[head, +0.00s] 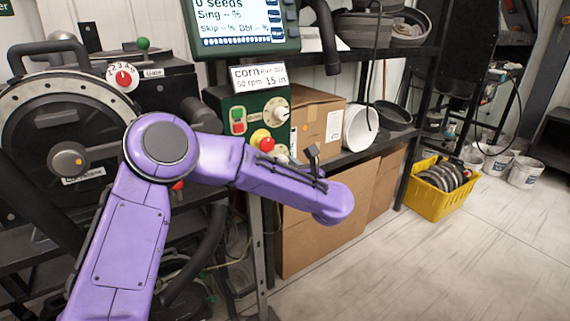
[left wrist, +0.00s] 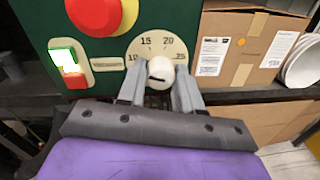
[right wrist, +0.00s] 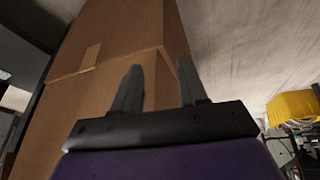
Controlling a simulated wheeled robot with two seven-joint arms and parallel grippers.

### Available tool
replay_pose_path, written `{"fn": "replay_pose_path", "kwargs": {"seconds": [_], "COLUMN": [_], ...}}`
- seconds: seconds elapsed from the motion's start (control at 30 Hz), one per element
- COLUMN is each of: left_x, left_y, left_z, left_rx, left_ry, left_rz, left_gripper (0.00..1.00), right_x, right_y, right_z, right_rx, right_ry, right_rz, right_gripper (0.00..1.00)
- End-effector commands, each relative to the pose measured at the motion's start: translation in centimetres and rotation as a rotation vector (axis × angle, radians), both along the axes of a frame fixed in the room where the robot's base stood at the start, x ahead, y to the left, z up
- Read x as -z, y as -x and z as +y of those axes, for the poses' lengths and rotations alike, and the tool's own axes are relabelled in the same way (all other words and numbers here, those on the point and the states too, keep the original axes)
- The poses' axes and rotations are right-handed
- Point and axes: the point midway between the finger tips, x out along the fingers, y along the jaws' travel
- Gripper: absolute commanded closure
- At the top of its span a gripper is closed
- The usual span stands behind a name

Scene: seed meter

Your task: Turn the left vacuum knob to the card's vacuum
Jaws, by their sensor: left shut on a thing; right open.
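The white vacuum knob (left wrist: 160,72) sits on a pale dial (left wrist: 157,48) marked 10, 15, 20 and 25, below the red-and-yellow stop button. My left gripper (left wrist: 159,84) is shut on the knob, one finger on each side. A short dark mark shows on the knob; I cannot tell which number it indicates. In the head view the knob (head: 282,150) is partly hidden behind my left forearm. The card (head: 259,77) above the green panel (head: 236,104) reads corn, 50 rpm, 15 in. My right gripper (right wrist: 158,90) is open and empty, facing a cardboard box (right wrist: 110,65).
A red-and-yellow stop button (head: 262,140) and a second knob (head: 278,114) are on the panel. A screen (head: 243,24) hangs above. A yellow crate (head: 430,204) is on the open floor.

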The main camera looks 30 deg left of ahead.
Motion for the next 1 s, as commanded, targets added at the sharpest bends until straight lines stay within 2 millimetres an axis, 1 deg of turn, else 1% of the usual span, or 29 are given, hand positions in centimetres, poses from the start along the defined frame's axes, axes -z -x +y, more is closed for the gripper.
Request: {"fn": "replay_pose_path", "kwargs": {"seconds": [0.27,0.7,1.0], "left_x": [-0.2,-0.4,-0.2], "left_y": [-0.1,-0.1,-0.2], "left_z": [-0.1,-0.1,-0.2], "left_rx": [0.001,0.004,0.003], "left_ry": [-0.078,-0.223,-0.285], "left_rz": [0.188,0.536,0.686], "left_gripper": [0.96,0.96,0.96], "right_x": [-0.8,-2.8,-3.7], "right_y": [0.0,0.0,0.0], "right_z": [0.0,0.0,0.0], "right_rx": [0.0,0.0,0.0], "right_ry": [0.0,0.0,0.0], "right_rz": [0.0,0.0,0.0], "right_gripper": [0.57,0.57,0.57]}}
